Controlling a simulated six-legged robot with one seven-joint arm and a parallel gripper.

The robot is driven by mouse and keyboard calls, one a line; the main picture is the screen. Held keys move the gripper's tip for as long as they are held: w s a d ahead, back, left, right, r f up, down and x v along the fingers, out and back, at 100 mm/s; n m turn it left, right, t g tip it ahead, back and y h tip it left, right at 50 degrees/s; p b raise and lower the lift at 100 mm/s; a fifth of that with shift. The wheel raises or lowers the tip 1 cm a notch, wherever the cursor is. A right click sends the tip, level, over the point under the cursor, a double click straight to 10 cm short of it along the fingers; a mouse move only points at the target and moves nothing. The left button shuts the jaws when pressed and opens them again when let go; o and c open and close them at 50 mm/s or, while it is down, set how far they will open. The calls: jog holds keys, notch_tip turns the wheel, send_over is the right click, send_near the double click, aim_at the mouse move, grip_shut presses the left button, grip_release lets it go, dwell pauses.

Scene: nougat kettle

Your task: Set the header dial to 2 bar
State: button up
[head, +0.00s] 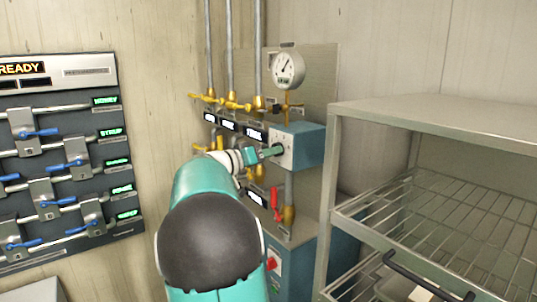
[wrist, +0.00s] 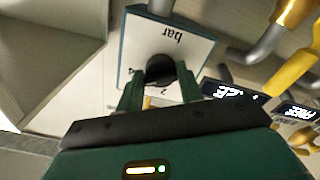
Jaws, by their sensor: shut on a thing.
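The header dial is a black knob (wrist: 160,69) on the white face of a blue box (head: 305,146). In the wrist view the white face (wrist: 185,45) appears upside down, with "bar" printed on it and small scale figures around the knob. My gripper (wrist: 160,80) is shut on the knob, one finger on each side. In the head view my gripper (head: 272,151) reaches the box's face from the left, and the knob is mostly hidden behind it. A round white pressure gauge (head: 287,68) stands above the box; its reading is too small to tell.
Yellow valves (head: 232,104) on vertical pipes and small displays are left of the box. A red-handled valve (head: 275,203) is below. A wire shelf rack (head: 440,200) stands close on the right. A panel of blue-handled valves (head: 62,165) is at far left.

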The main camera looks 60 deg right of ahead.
jog(key=shift+r+n, duration=0.15)
jog(key=shift+n, duration=3.9)
jog(key=shift+r+n, duration=0.15)
jog(key=shift+n, duration=3.9)
jog(key=o, duration=1)
jog(key=shift+s, duration=0.1)
jog(key=v, duration=1.4)
